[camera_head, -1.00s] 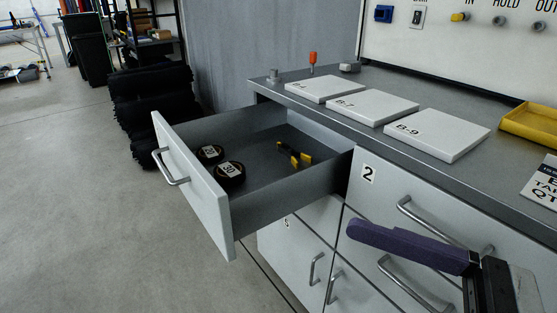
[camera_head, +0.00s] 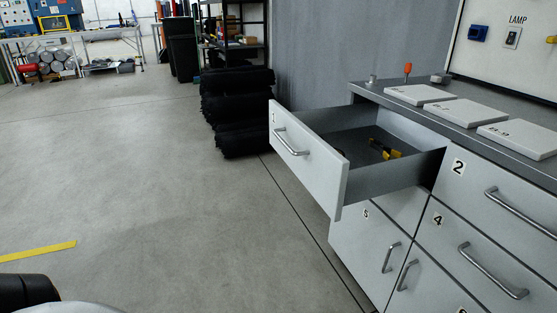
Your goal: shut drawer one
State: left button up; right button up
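Drawer one (camera_head: 312,165) is pulled well out of the grey cabinet, at the upper left of its front. Its pale front panel faces left and carries a bar handle (camera_head: 291,143). Inside the drawer, a yellow and black tool (camera_head: 390,153) lies toward the right; the near part of the interior is hidden behind the front panel. Neither of my grippers shows in the head view, and nothing is seen touching the drawer.
Drawers two (camera_head: 498,188) and four (camera_head: 470,247) are shut, to the right. A cupboard door (camera_head: 372,253) below is shut. White plates (camera_head: 466,111) lie on the worktop. Black rolls (camera_head: 238,108) are stacked behind the drawer. The floor (camera_head: 170,190) to the left is open.

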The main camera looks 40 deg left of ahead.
aim_at(336, 182)
jog(key=u, duration=0.4)
jog(key=i, duration=1.05)
jog(key=u, duration=1.05)
jog(key=i, duration=0.25)
jog(key=u, duration=0.1)
